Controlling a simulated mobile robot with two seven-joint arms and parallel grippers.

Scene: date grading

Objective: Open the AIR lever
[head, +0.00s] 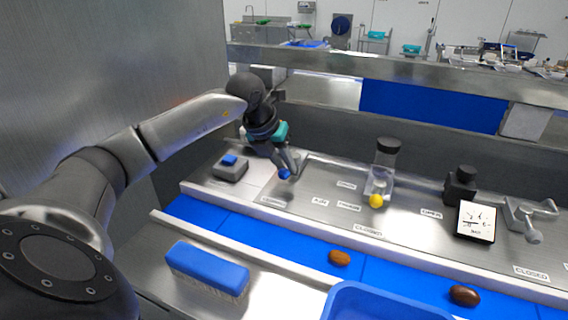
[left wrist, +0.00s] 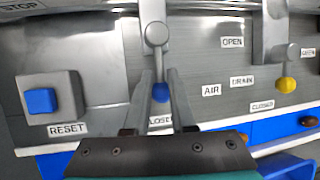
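The AIR lever (left wrist: 155,36) is a grey metal lever with a blue knob (left wrist: 160,92) at its lower end. The knob points down to the CLOSED label (left wrist: 160,120), which is partly hidden by my gripper. The AIR label (left wrist: 211,90) is just right of it. In the head view the blue knob (head: 284,174) shows at the fingertips of my left gripper (head: 290,164). In the left wrist view the fingers of my left gripper (left wrist: 160,78) stand apart on either side of the lever and knob; I cannot tell whether they touch it. My right gripper is not in view.
A blue RESET button (head: 229,160) sits left of the lever. The yellow-knobbed DRAIN lever (head: 376,200), a BAR gauge (head: 475,221) and another grey lever (head: 531,222) stand to the right.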

